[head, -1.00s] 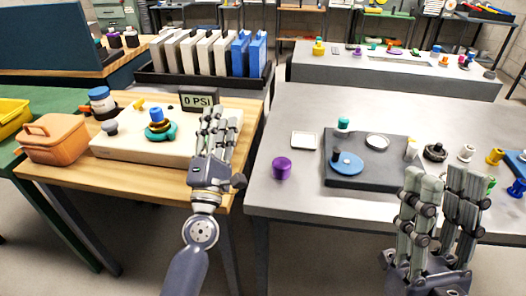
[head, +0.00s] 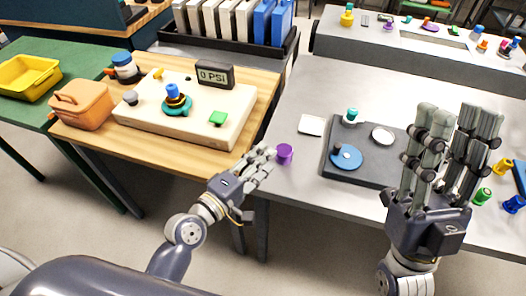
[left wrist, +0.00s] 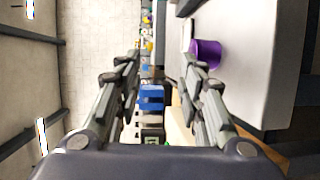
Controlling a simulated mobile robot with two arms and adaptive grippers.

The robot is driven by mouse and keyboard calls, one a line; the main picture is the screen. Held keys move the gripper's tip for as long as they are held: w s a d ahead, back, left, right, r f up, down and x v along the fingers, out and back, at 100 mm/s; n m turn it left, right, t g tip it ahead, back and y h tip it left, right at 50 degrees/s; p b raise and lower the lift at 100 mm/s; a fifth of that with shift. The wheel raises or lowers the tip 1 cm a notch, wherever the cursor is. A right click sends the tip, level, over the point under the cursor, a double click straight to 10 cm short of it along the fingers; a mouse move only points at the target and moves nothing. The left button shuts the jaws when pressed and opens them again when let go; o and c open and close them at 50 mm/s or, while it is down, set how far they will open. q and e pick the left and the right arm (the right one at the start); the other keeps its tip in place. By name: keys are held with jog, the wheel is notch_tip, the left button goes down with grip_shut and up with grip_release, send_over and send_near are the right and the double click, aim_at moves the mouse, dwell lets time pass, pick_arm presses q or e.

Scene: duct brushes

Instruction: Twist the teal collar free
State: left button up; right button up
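The teal collar (head: 177,110) sits around the base of a yellow-and-black fitting with a blue top (head: 172,90), on a cream panel (head: 150,125) on the wooden table. Nothing touches it. My left gripper (head: 262,158) is to the right of the panel and nearer to me, by the gap between the tables. Its fingers are apart and empty in the left wrist view (left wrist: 160,62). My right gripper (head: 455,115) is upright over the grey table, its finger groups spread and empty.
A purple cup (head: 285,154) stands on the grey table's edge close to the left fingertips. An orange case (head: 82,106) stands left of the panel.

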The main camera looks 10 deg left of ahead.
pick_arm(q)
jog(key=shift+s+f, duration=0.15)
jog(key=shift+s, duration=0.05)
